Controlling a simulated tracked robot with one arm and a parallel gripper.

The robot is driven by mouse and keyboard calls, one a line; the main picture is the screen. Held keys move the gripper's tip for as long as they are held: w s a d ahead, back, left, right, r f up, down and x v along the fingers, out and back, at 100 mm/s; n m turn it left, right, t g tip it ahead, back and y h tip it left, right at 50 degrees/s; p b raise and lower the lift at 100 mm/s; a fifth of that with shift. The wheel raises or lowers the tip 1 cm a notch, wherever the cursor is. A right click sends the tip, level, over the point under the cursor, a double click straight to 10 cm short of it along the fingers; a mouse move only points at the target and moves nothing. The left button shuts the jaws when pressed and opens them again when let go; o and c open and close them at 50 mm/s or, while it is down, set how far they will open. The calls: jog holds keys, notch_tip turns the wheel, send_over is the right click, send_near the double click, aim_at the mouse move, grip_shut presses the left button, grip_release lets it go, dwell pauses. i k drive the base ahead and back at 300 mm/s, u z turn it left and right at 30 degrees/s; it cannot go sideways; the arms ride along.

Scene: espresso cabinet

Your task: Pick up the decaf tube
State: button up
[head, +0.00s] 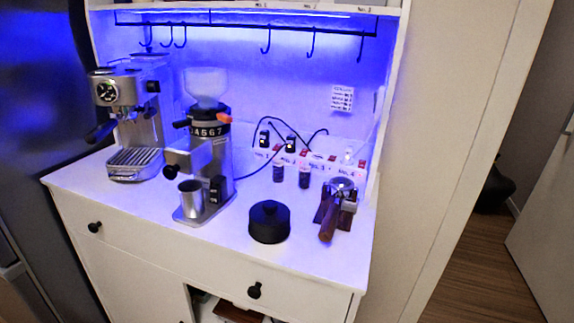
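Two small dark tubes stand upright side by side near the back of the white cabinet top, right of the grinder. The left tube (278,172) and the right tube (304,176) are small, and I cannot read which one is decaf. Small red and white labels sit on the wall and ledge behind them. My gripper is not in view, and nothing shows as held.
A coffee grinder (205,150) and an espresso machine (135,115) stand to the left. A round black lidded container (269,222) sits in front of the tubes. A portafilter (338,200) rests on a wooden stand at right. Black cables loop behind the tubes.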

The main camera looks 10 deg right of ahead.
aim_at(278, 160)
jog(key=i, duration=1.45)
jog(key=u, duration=0.05)
